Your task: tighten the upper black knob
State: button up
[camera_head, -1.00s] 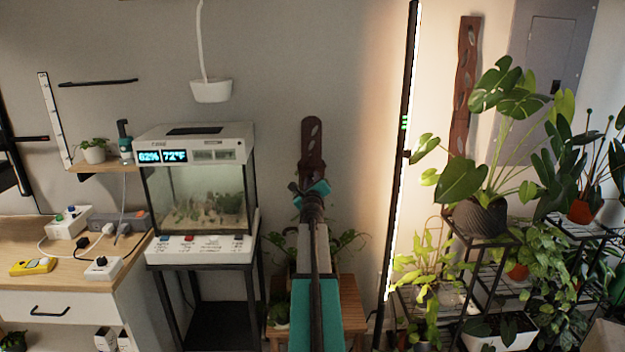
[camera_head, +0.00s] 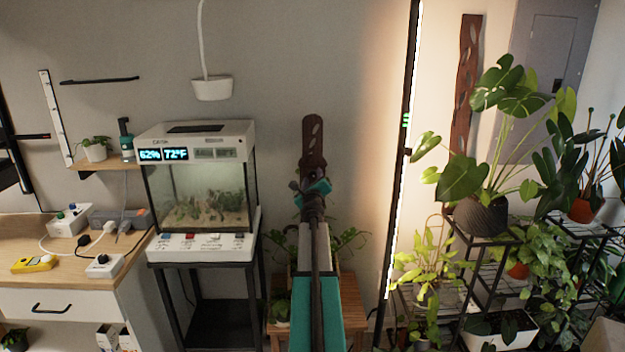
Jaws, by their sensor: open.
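A tall black light pole (camera_head: 410,90) with a glowing white strip stands upright right of centre. A small dark protrusion (camera_head: 407,153) on its side may be a knob, but it is too small to tell. My gripper (camera_head: 311,191) has teal parts and is seen from behind at the end of my raised arm, in the middle of the picture. It is open, with nothing seen between its fingers. It is left of the pole and apart from it in the picture. The fingertips are partly hidden by the wrist.
A brown pierced trellis (camera_head: 313,138) rises behind my gripper, above a wooden stool (camera_head: 352,312). A glass terrarium (camera_head: 205,195) stands on a black stand at left, beside a wooden desk (camera_head: 55,285). Potted plants crowd a black wire rack (camera_head: 480,285) at right.

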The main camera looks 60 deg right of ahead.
jog(key=v, duration=1.3)
jog(key=shift+a, duration=0.25)
jog(key=shift+s, duration=0.1)
dwell(0.7)
